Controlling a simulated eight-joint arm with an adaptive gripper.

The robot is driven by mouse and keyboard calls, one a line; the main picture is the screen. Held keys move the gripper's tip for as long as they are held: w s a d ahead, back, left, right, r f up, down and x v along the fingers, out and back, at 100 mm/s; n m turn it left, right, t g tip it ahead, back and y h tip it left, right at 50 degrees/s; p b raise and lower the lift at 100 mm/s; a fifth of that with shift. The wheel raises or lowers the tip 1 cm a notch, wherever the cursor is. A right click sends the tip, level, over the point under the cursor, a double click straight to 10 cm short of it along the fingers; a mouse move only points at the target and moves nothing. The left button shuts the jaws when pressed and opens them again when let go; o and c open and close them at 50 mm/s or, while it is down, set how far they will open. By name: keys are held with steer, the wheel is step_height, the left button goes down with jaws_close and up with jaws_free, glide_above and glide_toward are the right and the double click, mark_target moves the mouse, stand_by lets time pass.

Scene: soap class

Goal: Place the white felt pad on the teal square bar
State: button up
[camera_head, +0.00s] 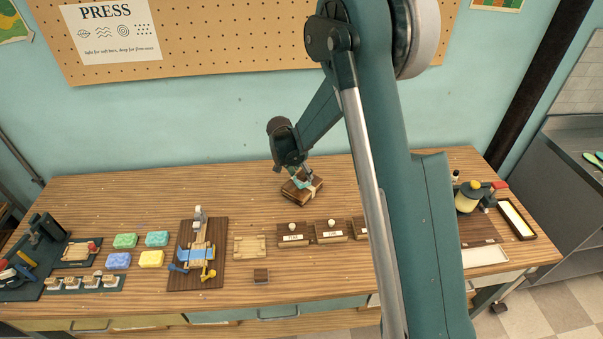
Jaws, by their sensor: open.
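My gripper (301,181) is at the back middle of the table, pointing down at a brown stack (297,194). A pale piece shows at the stack's right side; I cannot tell whether it is the white felt pad. The gripper is open, its fingers close over the stack; contact is too small to tell. A teal bar (157,238) lies at the left, the back right one of a group of coloured bars. Beside it are a green bar (125,241), a blue bar (117,260) and a yellow bar (150,258). I cannot make out a felt pad for certain.
A press-like device on a dark board (187,277) stands right of the bars. A pale wooden tray (250,247), a small brown block (261,276) and labelled boxes (293,240) are mid-table. A white tray (485,256) lies at the right. My arm hides part of the table.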

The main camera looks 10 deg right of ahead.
steer(key=shift+r, duration=0.2)
steer(key=v, duration=1.2)
stand_by(0.9)
steer(key=s+d+r+n+y, duration=0.1)
steer(key=s+d+r, duration=0.2)
steer(key=s+r, duration=0.3)
steer(key=s+d+r+n+t, duration=0.1)
steer(key=s+d+r+n, duration=0.1)
steer(key=s+d+r, duration=0.4)
steer(key=s+d+r+n+y, duration=0.1)
steer(key=s+r, duration=0.4)
steer(key=s, duration=0.2)
steer(key=s+d+n+t, duration=0.1)
steer(key=s+d+n, duration=0.1)
steer(key=s, duration=1)
steer(key=s+d+r+n+t+y, duration=0.1)
steer(key=s+d+n+t, duration=0.1)
steer(key=s, duration=0.9)
steer(key=shift+s+d+n, duration=0.4)
steer(key=shift+n, duration=0.1)
